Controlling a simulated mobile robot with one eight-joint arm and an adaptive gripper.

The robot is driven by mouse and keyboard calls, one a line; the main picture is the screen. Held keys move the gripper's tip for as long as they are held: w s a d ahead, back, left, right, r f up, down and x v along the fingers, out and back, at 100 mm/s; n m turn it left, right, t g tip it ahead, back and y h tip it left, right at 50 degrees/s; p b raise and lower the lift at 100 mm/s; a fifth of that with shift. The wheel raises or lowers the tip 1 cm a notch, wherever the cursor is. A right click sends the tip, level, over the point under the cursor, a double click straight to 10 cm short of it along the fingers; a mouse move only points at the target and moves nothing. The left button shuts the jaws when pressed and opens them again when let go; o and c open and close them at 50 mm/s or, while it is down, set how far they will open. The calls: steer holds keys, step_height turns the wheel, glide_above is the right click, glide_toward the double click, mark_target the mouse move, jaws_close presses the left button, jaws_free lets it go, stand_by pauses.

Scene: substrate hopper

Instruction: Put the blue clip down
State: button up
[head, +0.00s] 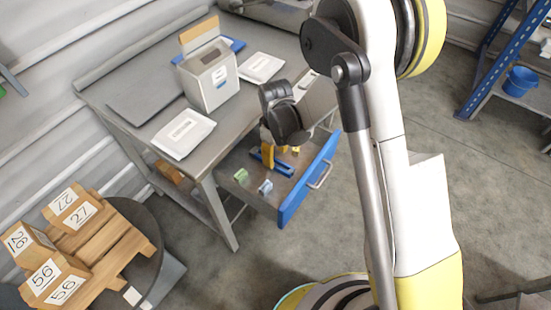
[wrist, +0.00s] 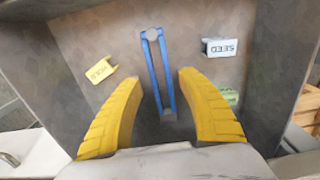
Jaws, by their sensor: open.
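The blue clip (wrist: 153,68) is long and narrow, with two thin arms and grey ends. It appears to lie on the floor of the open drawer (head: 232,184), and it also shows under my gripper in the head view (head: 284,168). My gripper (wrist: 158,80) is open. Its two yellow fingers stand apart on either side of the clip, with visible gaps in the wrist view. In the head view my gripper (head: 281,155) points down into the drawer; its dark body hides part of the inside.
A yellow labelled piece (wrist: 98,71), a grey-white piece marked SEED (wrist: 220,47) and a green piece (wrist: 229,96) lie around the clip. The drawer's blue front (head: 308,180) and walls bound the space. Above is the workbench (head: 135,88) with a white box (head: 208,76).

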steer(key=s+d+r+m+t+p, duration=0.1)
steer(key=s+d+r+m+t, duration=0.2)
steer(key=r, duration=0.9)
steer(key=s+d+r+m+p, duration=0.15)
steer(key=d+r, duration=0.35)
steer(key=r, duration=0.7)
steer(key=s+d+r+m+t, duration=0.2)
steer(key=s+d+r+m, duration=0.1)
steer(key=s, duration=0.3)
steer(key=s+d+r+m+t, duration=0.2)
steer(key=s+d+r+m, duration=0.1)
steer(key=s, duration=0.4)
steer(key=shift+s+d+r, duration=0.2)
steer(key=shift+d+r, duration=0.15)
steer(key=shift+d, duration=0.4)
